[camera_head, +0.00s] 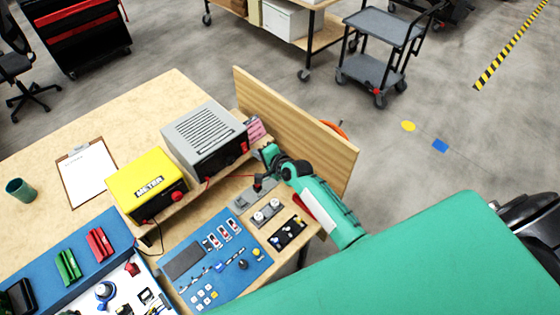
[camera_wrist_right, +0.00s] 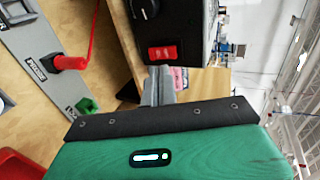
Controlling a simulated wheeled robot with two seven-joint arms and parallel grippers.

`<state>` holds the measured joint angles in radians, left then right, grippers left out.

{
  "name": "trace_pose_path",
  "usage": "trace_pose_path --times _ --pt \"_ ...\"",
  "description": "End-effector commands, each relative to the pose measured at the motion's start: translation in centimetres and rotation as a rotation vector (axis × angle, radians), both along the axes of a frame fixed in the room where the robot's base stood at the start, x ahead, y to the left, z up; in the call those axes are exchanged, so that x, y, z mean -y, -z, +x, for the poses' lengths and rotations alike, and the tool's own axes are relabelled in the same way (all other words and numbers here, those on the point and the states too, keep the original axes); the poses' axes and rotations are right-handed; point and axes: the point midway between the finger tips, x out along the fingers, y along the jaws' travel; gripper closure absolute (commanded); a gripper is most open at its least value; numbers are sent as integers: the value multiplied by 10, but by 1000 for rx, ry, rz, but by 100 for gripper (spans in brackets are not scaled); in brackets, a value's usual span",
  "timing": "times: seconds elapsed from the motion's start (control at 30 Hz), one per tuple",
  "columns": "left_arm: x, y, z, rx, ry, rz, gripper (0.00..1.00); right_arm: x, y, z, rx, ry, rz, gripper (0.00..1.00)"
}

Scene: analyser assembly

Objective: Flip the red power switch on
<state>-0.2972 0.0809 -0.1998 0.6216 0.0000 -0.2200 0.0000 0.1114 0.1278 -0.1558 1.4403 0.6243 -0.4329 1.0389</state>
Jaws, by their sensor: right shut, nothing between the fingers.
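The red power switch (camera_wrist_right: 162,53) is a small red rocker on the black front panel of a grey box, below a black knob. In the head view the grey box (camera_head: 203,133) stands on the wooden shelf, its front mostly turned away. My right gripper (camera_wrist_right: 158,72) is shut and empty, its fingertips just below the switch in the wrist view. I cannot tell whether they touch it, nor which way the rocker is tipped. In the head view my right gripper (camera_head: 266,152) is beside the box's front right corner, its fingertips hard to make out. My left gripper is out of view.
A grey plate with a red plug (camera_wrist_right: 70,62) and lead lies left of the gripper in the wrist view. A yellow meter (camera_head: 147,182) stands beside the grey box. A wooden board (camera_head: 295,125) rises behind my right arm. A blue control panel (camera_head: 215,262) lies in front.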

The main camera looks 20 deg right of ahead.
Motion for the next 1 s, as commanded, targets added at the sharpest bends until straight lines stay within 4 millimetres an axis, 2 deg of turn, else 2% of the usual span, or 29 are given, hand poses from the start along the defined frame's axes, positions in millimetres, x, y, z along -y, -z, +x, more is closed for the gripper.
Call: trace_pose_path --times 0.1,0.23,0.3,0.53,0.73,0.83,1.0 --pt "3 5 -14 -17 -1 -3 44 3 -3 -10 0 -1 2 100" --pt "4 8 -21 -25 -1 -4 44 8 -10 -21 0 0 0 100" --pt "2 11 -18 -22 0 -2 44 10 -13 -28 0 0 0 100" --pt "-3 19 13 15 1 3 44 21 -30 -57 0 1 0 100" --pt "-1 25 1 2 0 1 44 28 -41 -75 -1 0 0 100" --pt "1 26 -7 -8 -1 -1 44 30 -45 -79 -1 1 0 100" --pt "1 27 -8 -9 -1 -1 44 31 -47 -82 -1 1 0 100"
